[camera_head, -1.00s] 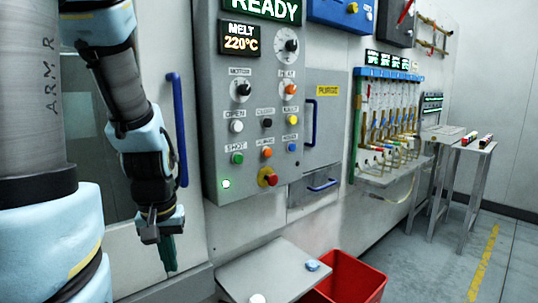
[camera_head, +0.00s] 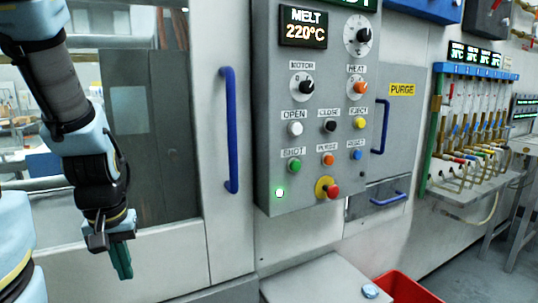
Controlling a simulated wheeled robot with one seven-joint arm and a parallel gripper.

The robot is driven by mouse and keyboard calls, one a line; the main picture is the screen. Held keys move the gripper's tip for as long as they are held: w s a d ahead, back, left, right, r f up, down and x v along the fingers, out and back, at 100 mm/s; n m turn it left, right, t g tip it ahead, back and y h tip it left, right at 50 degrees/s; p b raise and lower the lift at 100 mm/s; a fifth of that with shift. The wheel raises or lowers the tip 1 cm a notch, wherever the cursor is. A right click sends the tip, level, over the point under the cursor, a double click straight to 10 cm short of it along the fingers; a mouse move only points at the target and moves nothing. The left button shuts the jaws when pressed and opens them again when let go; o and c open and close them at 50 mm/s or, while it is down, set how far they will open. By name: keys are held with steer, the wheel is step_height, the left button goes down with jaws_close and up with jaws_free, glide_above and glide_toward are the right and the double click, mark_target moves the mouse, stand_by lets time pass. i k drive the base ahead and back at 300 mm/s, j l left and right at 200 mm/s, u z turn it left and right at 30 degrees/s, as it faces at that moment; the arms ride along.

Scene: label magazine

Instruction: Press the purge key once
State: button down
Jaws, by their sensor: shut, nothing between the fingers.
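The control panel (camera_head: 268,150) is grey and upright on the machine front. The purge key is an orange button (camera_head: 328,160) under a small label reading PURGE, in the bottom row between a green button (camera_head: 294,166) and a blue button (camera_head: 356,155). My gripper (camera_head: 122,262) hangs at the lower left, pointing down, well left of the panel and touching nothing. Its fingers look dark green and shut, with nothing between them. A separate yellow PURGE sign (camera_head: 402,90) is on a door right of the panel.
A red emergency knob (camera_head: 333,191) sits just below the purge key. A blue door handle (camera_head: 230,130) stands between my gripper and the panel. A grey table (camera_head: 315,283) and red bin (camera_head: 410,289) are below. Hoses (camera_head: 480,150) hang at right.

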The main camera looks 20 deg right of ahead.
mark_target(328, 159)
steer(key=k+l+u, duration=0.2)
steer(key=l+u, duration=0.2)
steer(key=k+l+u, duration=0.2)
steer(key=u, duration=0.25)
steer(key=k+l+u, duration=0.25)
steer(key=u, duration=0.15)
steer(key=k+l+u, duration=0.1)
steer(key=k+l, duration=0.15)
steer(key=k, duration=0.25)
steer(key=k+l, duration=0.2)
steer(key=k, duration=0.3)
steer(key=l+u, duration=0.05)
